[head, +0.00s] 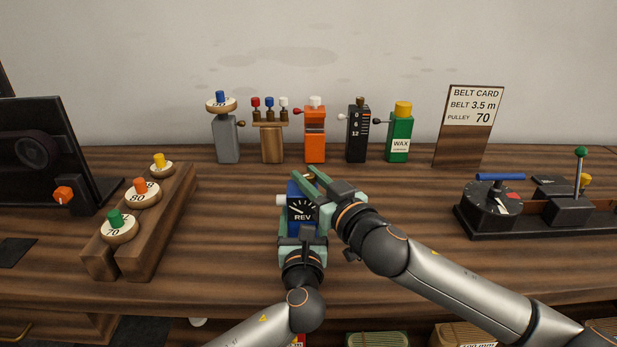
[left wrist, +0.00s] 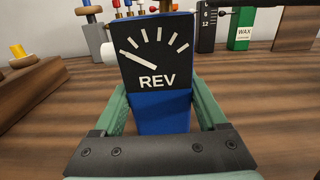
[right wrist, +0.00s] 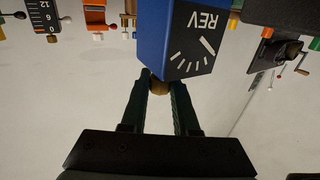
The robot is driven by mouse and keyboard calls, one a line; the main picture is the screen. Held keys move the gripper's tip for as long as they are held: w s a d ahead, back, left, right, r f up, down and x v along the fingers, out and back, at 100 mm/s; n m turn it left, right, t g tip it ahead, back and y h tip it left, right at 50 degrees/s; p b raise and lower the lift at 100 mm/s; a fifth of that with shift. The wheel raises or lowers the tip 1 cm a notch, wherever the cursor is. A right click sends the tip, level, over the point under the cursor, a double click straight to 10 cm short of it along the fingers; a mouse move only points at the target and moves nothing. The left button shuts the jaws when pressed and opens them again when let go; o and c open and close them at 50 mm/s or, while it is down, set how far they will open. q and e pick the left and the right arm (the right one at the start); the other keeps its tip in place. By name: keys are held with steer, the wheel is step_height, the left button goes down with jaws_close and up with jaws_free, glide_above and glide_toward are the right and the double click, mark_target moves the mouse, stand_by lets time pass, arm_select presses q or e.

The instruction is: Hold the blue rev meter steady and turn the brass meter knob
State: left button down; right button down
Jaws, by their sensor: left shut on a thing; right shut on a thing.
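The blue rev meter (head: 302,214) stands upright above the middle of the bench, its black REV dial facing me. It also shows in the left wrist view (left wrist: 160,111), its white needle pointing to the upper left, and upside down in the right wrist view (right wrist: 170,38). My left gripper (head: 303,238) is shut on its lower body, one finger on each side. The brass meter knob (right wrist: 158,87) is on the meter's top end, between the fingertips of my right gripper (head: 316,182), which is shut on it. The fingers hide the knob in the head view.
Behind stands a row of devices, among them an orange one (head: 315,148) and a green wax one (head: 398,145). A wooden pulley rack (head: 130,245) is at left. A black lever base (head: 535,222) is at right, near the belt card (head: 468,130). Bench between is clear.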

steer(key=shift+r, duration=0.15)
steer(key=c, duration=0.7)
jaws_free()
steer(key=shift+o, duration=0.2)
steer(key=shift+s, duration=0.1)
steer(key=v, duration=1.2)
